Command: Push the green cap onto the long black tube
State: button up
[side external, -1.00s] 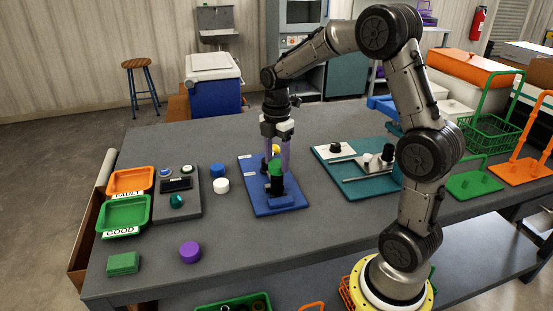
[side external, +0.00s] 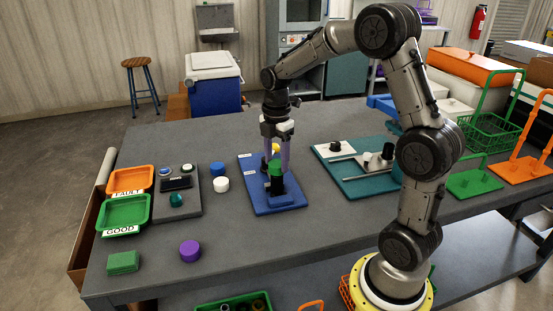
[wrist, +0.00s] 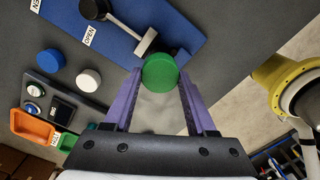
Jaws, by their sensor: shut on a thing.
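The green cap (side external: 276,167) is between the purple fingertips of my gripper (side external: 278,168), which is shut on it. The long black tube (side external: 277,185) stands upright in the blue fixture (side external: 281,200), directly below the cap. The cap appears to be at the tube's top; I cannot tell how far it is seated. In the wrist view the round green cap (wrist: 160,72) lies between the fingertips and hides the tube.
The blue fixture board carries a lever (wrist: 125,25) and an OPEN label. Blue and white caps (side external: 221,184) stand left of it. A teal board (side external: 345,170) with rails is to the right. Green and orange trays (side external: 126,228) are at far left.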

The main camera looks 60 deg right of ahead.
jog(key=shift+f, duration=1.35)
dwell(0.3)
jog(key=o, duration=1.5)
jog(key=shift+o, duration=0.2)
jog(key=shift+r, duration=0.1)
jog(key=shift+r, duration=4)
jog(key=shift+a, duration=0.1)
